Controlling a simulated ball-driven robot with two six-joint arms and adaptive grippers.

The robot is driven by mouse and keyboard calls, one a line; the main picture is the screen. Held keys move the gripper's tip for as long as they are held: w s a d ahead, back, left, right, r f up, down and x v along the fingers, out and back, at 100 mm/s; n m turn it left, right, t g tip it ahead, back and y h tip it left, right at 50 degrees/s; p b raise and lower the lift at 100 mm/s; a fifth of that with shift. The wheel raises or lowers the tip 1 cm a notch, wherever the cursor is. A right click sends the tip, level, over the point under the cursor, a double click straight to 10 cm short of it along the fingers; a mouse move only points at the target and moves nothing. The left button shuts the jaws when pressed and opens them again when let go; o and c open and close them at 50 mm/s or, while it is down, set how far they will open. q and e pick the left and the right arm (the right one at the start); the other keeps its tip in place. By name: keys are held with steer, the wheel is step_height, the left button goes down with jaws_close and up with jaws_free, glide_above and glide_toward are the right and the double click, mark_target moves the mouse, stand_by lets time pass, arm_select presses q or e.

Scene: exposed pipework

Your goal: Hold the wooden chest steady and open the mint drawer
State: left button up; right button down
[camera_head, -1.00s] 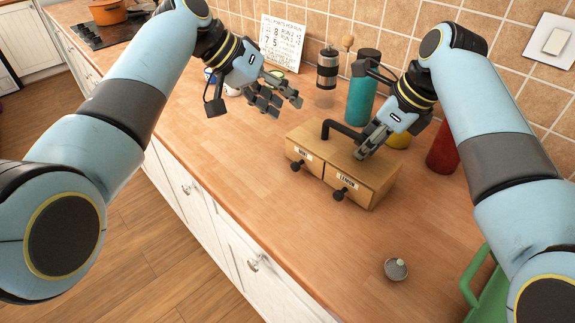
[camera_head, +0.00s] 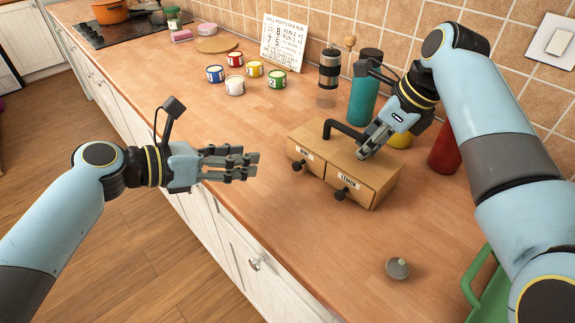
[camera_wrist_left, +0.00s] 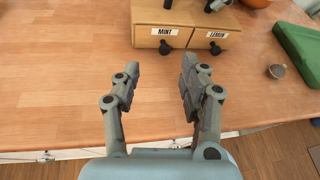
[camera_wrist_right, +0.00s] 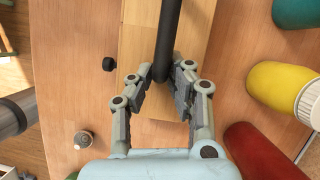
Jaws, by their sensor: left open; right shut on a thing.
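The wooden chest (camera_head: 376,186) stands on the counter with a black bar handle (camera_head: 341,131) on top. The mint drawer (camera_head: 303,158) is its left one, labelled MINT, and looks closed. Its dark knob (camera_wrist_left: 165,47) shows in the left wrist view. The lemon drawer (camera_head: 350,187), on the right, also looks closed. My right gripper (camera_head: 366,152) is shut on the handle's right end; the bar (camera_wrist_right: 166,45) lies between its fingers in the right wrist view. My left gripper (camera_head: 252,165) is open and empty, to the left of the mint knob, facing the drawer front.
A teal bottle (camera_head: 362,100), a yellow container (camera_head: 400,141) and a red one (camera_head: 444,148) stand behind the chest. Several small tins (camera_head: 235,85) stand further back left. A small grey round object (camera_head: 398,268) and a green object (camera_head: 490,295) are at front right. The counter before the chest is clear.

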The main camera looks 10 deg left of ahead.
mark_target(294, 167)
arm_select(q)
steer(key=shift+s+a+f, duration=0.1)
steer(key=shift+s+f, duration=0.5)
steer(key=shift+f, duration=0.1)
steer(key=shift+d+f, duration=0.25)
steer(key=shift+f, duration=0.05)
steer(key=x, duration=1.1)
steer(key=shift+d+f, duration=0.1)
steer(key=shift+f, duration=0.2)
jaws_close()
